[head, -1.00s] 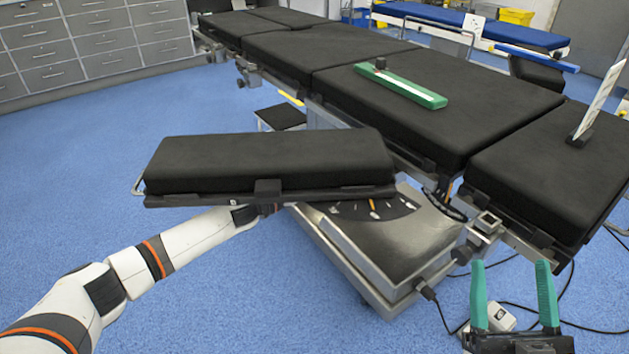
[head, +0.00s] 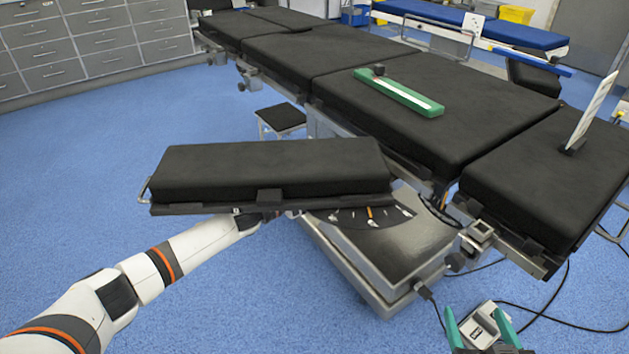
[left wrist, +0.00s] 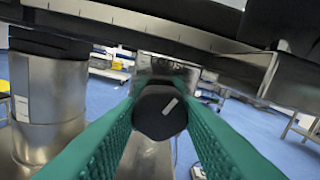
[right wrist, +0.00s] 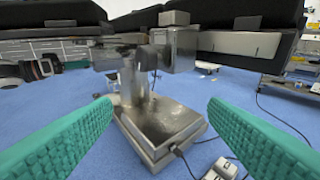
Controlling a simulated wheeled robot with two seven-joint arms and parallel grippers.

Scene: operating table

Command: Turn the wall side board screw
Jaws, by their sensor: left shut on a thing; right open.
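The black screw knob (left wrist: 161,113) with a white mark shows in the left wrist view. Its mark slants up to the right. My left gripper (left wrist: 163,115) is shut on this knob, one green finger on each side. In the head view my left arm reaches under the black padded side board (head: 265,168), which hides the left gripper. The board sticks out from the near side of the operating table (head: 420,110). My right gripper (head: 480,328) is open and empty at the bottom right of the head view, apart from the table. Its spread green fingers also show in the right wrist view (right wrist: 160,120).
The table's metal base (head: 375,255) stands below the board. A grey-white pedal box (head: 486,322) and black cables lie on the floor by my right gripper. A green item (head: 398,92) lies on the table. The blue floor at the left is mostly clear.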

